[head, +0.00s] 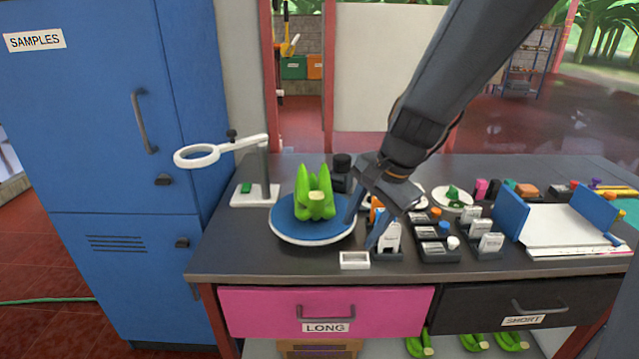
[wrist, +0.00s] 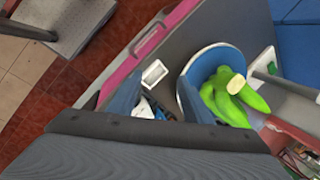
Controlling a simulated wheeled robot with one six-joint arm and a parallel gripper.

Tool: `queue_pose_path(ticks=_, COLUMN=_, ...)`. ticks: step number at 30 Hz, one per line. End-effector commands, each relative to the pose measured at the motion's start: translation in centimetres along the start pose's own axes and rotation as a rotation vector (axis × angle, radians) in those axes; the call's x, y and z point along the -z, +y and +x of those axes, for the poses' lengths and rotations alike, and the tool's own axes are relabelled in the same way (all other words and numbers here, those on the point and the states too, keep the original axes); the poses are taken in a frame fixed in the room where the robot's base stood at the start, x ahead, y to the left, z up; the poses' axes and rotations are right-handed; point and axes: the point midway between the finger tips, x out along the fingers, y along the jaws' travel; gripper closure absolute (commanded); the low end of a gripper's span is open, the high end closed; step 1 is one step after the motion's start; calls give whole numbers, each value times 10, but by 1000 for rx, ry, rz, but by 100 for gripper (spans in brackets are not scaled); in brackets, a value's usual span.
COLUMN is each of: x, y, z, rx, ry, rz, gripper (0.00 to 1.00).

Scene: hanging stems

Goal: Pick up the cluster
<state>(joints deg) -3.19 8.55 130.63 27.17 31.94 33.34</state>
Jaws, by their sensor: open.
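A bright green banana cluster (head: 316,196) stands on a round blue plate with a pale rim (head: 285,222) on the dark counter, its pale cut crown facing the front. In the wrist view the cluster (wrist: 236,98) lies on the blue plate (wrist: 197,75), right of centre. My gripper (head: 360,228) is open and empty, just right of the plate in the head view, with its fingers pointing down toward the counter. In the wrist view two blue fingers show, and the cluster is partly behind the right one, so I cannot tell the exact gap.
A magnifier stand (head: 262,192) is left of the plate. A small white tray (head: 354,261) sits in front. Dark holders with bottles (head: 436,245) and a white board with blue sides (head: 560,222) fill the right. A blue cabinet (head: 115,130) stands left. The counter's front left is clear.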

Motion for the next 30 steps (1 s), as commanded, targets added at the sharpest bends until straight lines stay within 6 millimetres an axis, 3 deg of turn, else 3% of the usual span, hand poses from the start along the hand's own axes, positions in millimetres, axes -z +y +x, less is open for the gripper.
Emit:
queue_pose_path(ticks=1, x=-2, y=-26, z=-18, rx=41, ry=-13, rz=113, gripper=55)
queue_pose_path(ticks=3, x=-2, y=-56, z=-30, rx=91, ry=-34, rz=262, gripper=55)
queue_pose_path(ticks=6, x=-1, y=-87, z=-43, rx=143, ry=-66, rz=421, gripper=55)
queue_pose_path(ticks=9, x=-1, y=-105, z=-49, rx=172, ry=-88, rz=515, gripper=55)
queue_pose_path(ticks=23, x=-3, y=-119, z=-14, rx=180, ry=-98, rz=552, gripper=55)
queue_pose_path(ticks=30, x=-5, y=-127, z=15, rx=180, ry=-98, rz=552, gripper=55)
